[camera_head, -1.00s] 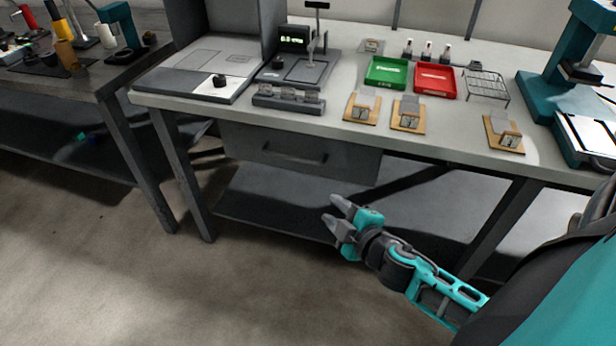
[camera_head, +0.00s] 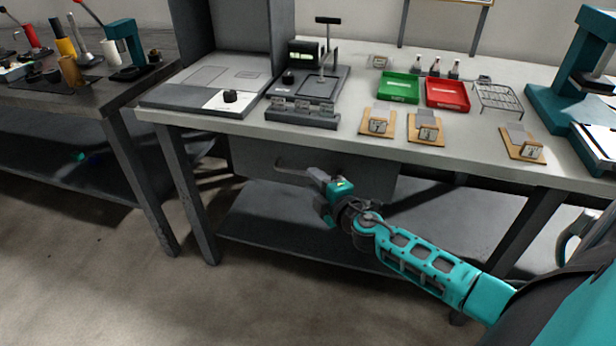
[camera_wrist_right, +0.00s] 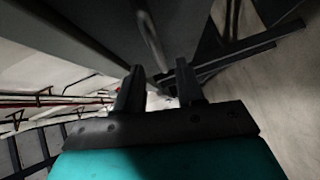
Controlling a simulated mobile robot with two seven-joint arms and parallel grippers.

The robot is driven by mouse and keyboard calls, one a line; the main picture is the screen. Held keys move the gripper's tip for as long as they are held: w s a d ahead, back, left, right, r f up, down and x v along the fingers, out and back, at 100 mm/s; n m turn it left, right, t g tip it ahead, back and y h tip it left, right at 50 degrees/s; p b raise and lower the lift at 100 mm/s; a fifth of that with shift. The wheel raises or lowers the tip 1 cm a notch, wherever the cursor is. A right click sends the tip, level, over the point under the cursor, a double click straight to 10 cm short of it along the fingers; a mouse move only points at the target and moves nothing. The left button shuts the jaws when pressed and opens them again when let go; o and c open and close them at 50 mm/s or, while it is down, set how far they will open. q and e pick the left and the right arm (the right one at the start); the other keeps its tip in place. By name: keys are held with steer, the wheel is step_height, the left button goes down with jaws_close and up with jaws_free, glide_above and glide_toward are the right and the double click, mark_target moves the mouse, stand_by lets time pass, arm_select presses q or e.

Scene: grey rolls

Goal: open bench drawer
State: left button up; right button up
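The bench drawer (camera_head: 362,182) is a dark grey front under the left part of the bench top, and it looks closed. Its bar handle (camera_head: 287,170) runs across the front; its right part is hidden by my right gripper. My right gripper (camera_head: 318,182) is at the right end of the handle, in front of the drawer. In the right wrist view the gripper (camera_wrist_right: 158,88) has its two dark fingers apart. The handle (camera_wrist_right: 150,38) shows there as a bar just beyond the gap between the fingertips; I cannot tell whether they touch. My left gripper is not in view.
A lower shelf (camera_head: 262,222) and a bench leg (camera_head: 190,195) are below. The floor in front is clear.

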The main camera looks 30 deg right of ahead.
mark_target(306, 175)
steer(key=shift+w+d+f, duration=0.1)
steer(key=shift+w+f, duration=0.05)
steer(key=shift+w, duration=0.8)
steer(key=shift+w+f, duration=0.15)
steer(key=shift+w, duration=0.75)
jaws_close()
